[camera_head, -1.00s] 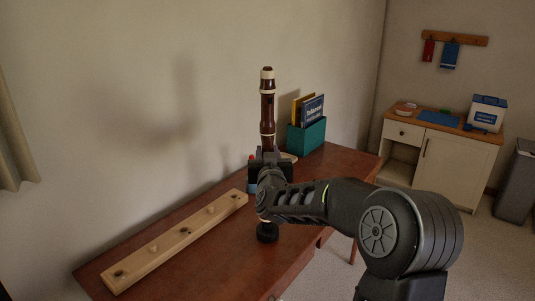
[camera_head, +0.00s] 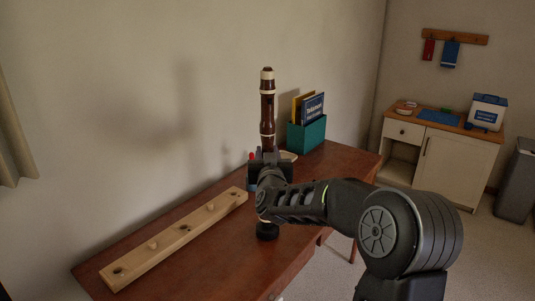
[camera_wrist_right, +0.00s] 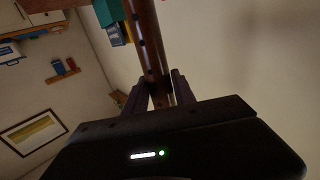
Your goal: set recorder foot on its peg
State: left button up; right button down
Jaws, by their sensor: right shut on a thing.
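A long pale wooden rack (camera_head: 170,240) lies on the table to the left of the gripper. The gripper is beyond the rack's right end. My left gripper is not in view.
The reddish-brown table (camera_head: 230,249) is clear in front of the rack. A teal box (camera_head: 306,137) with books stands behind the gripper. A small red-topped thing (camera_head: 251,157) is partly hidden beside the gripper. The wall runs close behind the rack. A cabinet (camera_head: 450,165) stands far right.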

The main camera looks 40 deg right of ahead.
jog(key=c, duration=0.9)
grip_release()
jog(key=shift+c, duration=0.2)
jog(key=shift+s+f, duration=0.1)
jog(key=v, duration=0.7)
jog(key=shift+s+a+b, duration=0.25)
jog(key=shift+b, duration=0.15)
